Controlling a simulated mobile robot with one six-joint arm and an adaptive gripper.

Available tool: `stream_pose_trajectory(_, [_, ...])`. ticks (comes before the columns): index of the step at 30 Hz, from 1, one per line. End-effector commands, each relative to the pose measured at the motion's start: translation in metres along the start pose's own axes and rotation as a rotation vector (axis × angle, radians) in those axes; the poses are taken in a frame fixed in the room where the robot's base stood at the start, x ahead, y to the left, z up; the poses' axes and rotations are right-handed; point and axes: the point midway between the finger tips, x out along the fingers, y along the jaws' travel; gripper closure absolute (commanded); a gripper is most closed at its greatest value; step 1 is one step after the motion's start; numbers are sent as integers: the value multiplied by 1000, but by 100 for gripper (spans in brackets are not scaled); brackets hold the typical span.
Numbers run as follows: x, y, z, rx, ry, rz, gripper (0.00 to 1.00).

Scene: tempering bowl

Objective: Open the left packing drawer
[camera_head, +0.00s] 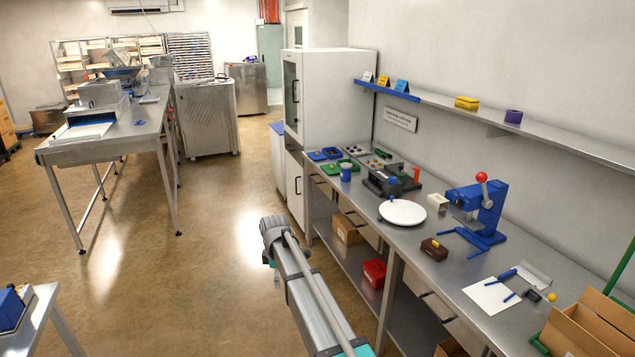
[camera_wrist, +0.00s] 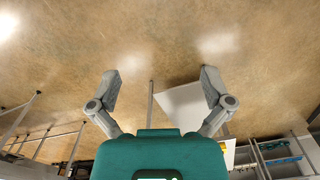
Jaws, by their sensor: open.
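A long metal workbench (camera_head: 405,258) runs along the right wall, with drawer fronts under its top. The leftmost drawer front (camera_head: 323,188), next to the white cabinet, has a dark bar handle and looks shut. Another drawer front (camera_head: 362,230) with a dark handle is right of it, and one more (camera_head: 445,312) is nearer to me. I cannot tell for certain which is the left packing drawer.
A red bin (camera_head: 374,273) and a cardboard box (camera_head: 347,230) are on the lower shelf. A blue press (camera_head: 485,210), a white round plate (camera_head: 402,212) and small tools stand on the bench top. The floor (camera_head: 215,260) between the bench and the left steel table (camera_head: 105,145) is clear.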

Motion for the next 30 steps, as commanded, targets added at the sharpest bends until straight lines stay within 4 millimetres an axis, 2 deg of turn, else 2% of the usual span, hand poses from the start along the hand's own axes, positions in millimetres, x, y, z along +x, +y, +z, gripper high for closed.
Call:
stream_pose_trajectory(1, [0, 0, 0, 1, 0, 0, 11])
stream_pose_trajectory(6, [0, -7, 9, 39, 0, 0, 43])
stream_pose_trajectory(7, [0, -10, 13, 54, 0, 0, 46])
stream_pose_trajectory(11, [1, -28, 36, 164, 0, 0, 46])
stream_pose_trajectory(14, [1, -49, 62, 295, 0, 0, 46])
stream_pose_trajectory(20, [2, -107, 124, 649, -1, 0, 46])
stream_pose_trajectory(24, [3, -154, 164, 923, -1, 0, 46])
stream_pose_trajectory(30, [4, -212, 208, 1269, -1, 0, 46])
